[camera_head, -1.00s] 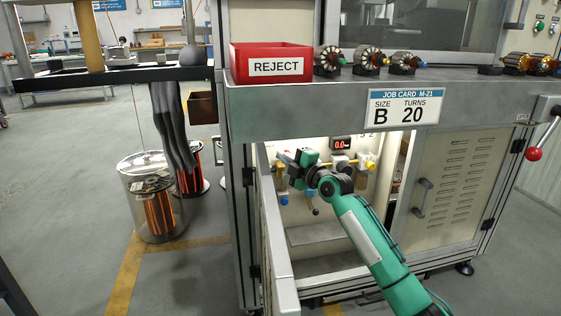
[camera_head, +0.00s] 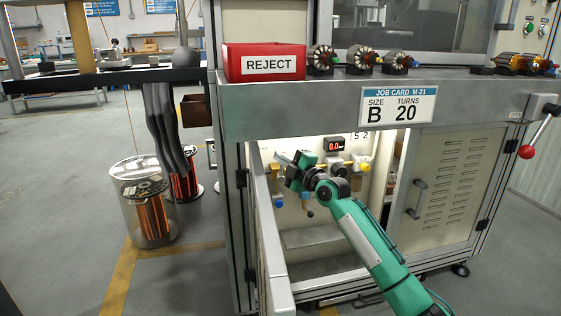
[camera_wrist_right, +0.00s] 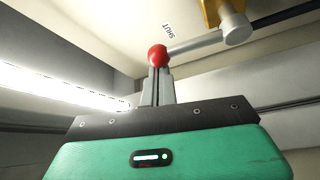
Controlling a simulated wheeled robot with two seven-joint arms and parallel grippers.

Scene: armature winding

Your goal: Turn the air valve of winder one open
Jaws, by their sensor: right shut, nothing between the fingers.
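The air valve's lever (camera_wrist_right: 196,44) shows in the right wrist view as a grey bar with a red ball knob (camera_wrist_right: 157,55) at its end. It runs to a brass-coloured body (camera_wrist_right: 212,12) at the upper right. The word SHUT is on the wall above the knob. My right gripper (camera_wrist_right: 158,72) is shut and empty, its fingertips right at the knob; I cannot tell if they touch. In the head view my right gripper (camera_head: 282,158) is inside the open lower cabinet and hides the valve's lever. My left gripper is not in view.
A red display (camera_head: 335,144) reads 0.0 in the cabinet, above fittings with blue knobs (camera_head: 280,202). The open cabinet door (camera_head: 272,235) stands left of my arm. The bench edge (camera_head: 300,112) is above, with a REJECT bin (camera_head: 262,63) on it.

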